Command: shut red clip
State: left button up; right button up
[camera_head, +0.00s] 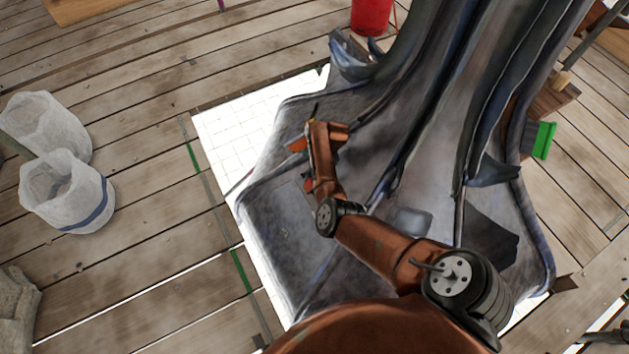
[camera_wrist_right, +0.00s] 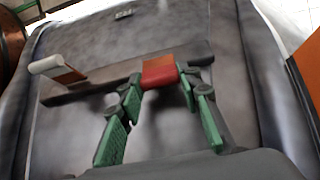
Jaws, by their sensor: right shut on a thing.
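The red clip (camera_wrist_right: 159,75), red in front and orange behind, sits at a dark flat bar (camera_wrist_right: 92,93) lying over the grey sheet surface. My right gripper (camera_wrist_right: 160,82), with green-padded fingers, has its fingertips on both sides of the clip and is shut on it. In the head view my right arm reaches over the left part of the grey draped form, and the fingers are hard to make out beneath the wrist. My left gripper is not in view.
A pale-ended handle (camera_wrist_right: 50,65) rises beside the bar. The tall grey fluted form (camera_head: 440,130) stands right of my wrist. Two whitish buckets (camera_head: 68,190) stand at left on the plank floor, a red bucket (camera_head: 371,15) at the top. Planks between are clear.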

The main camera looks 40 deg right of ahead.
jog(key=shift+s+d+f+y, duration=0.1)
jog(key=shift+d+f+y, duration=0.3)
jog(key=shift+y, duration=0.3)
jog(key=o, duration=1.2)
jog(key=shift+c, duration=0.2)
jog(key=shift+r, duration=0.1)
jog(key=shift+v, duration=3.75)
jog(key=shift+s, duration=0.1)
